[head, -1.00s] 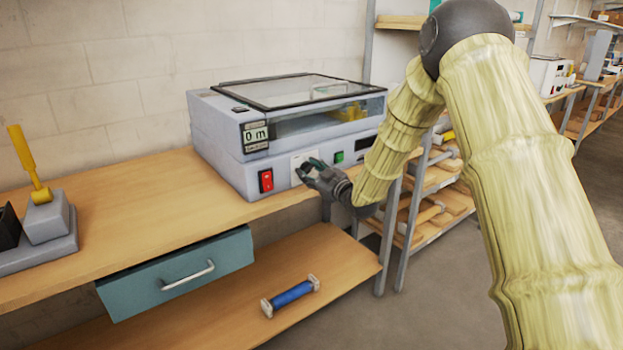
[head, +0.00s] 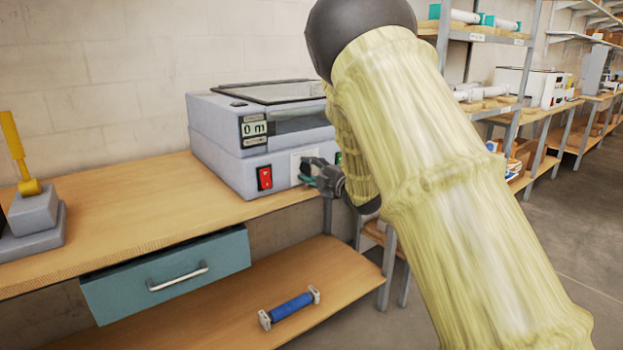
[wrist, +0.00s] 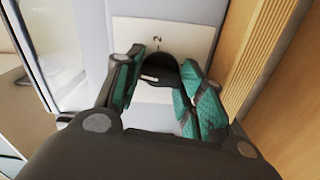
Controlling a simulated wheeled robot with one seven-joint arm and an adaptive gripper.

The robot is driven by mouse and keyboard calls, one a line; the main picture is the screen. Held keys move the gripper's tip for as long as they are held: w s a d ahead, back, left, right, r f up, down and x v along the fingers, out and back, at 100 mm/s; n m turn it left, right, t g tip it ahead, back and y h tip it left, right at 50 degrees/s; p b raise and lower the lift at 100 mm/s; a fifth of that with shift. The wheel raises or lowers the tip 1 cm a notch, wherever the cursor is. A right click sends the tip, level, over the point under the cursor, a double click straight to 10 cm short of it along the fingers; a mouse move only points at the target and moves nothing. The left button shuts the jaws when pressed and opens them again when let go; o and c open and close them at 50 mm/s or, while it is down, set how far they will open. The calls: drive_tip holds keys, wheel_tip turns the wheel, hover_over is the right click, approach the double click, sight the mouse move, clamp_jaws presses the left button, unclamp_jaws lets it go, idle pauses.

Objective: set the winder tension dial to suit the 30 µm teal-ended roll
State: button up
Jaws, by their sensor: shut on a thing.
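The laminator (head: 215,140) stands on the bench with its front panel toward me. The tension dial (wrist: 158,66) is a dark round knob with a pale pointer mark, on a white plate (wrist: 180,34) printed with a "2" above it. My gripper (wrist: 163,70) has its teal-padded fingers on either side of the dial, shut on it. The pointer mark sits at the dial's lower left in the wrist view; other scale marks are hidden or unreadable. In the head view my gripper (head: 314,172) is at the panel and mostly hides the dial. Teal-ended rolls (head: 500,22) lie on the upper shelf.
A red switch (head: 264,177) is left of the dial, and a display reading "0 m" (head: 254,129) is above it. A blue roll (head: 291,306) lies on the lower shelf. A teal drawer (head: 165,272) sticks out under the bench. A yellow-handled lever (head: 15,145) stands at far left.

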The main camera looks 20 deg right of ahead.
drive_tip(key=shift+d+n+b, duration=0.15)
drive_tip(key=shift+n+b, duration=0.65)
drive_tip(key=shift+n, duration=0.2)
drive_tip(key=o, duration=1)
drive_tip(key=shift+d, duration=0.15)
drive_tip(key=shift+a, duration=0.25)
drive_tip(key=shift+s+d, duration=0.35)
drive_tip(key=shift+s, duration=0.2)
drive_tip(key=v, duration=1)
drive_tip(key=shift+s, duration=0.35)
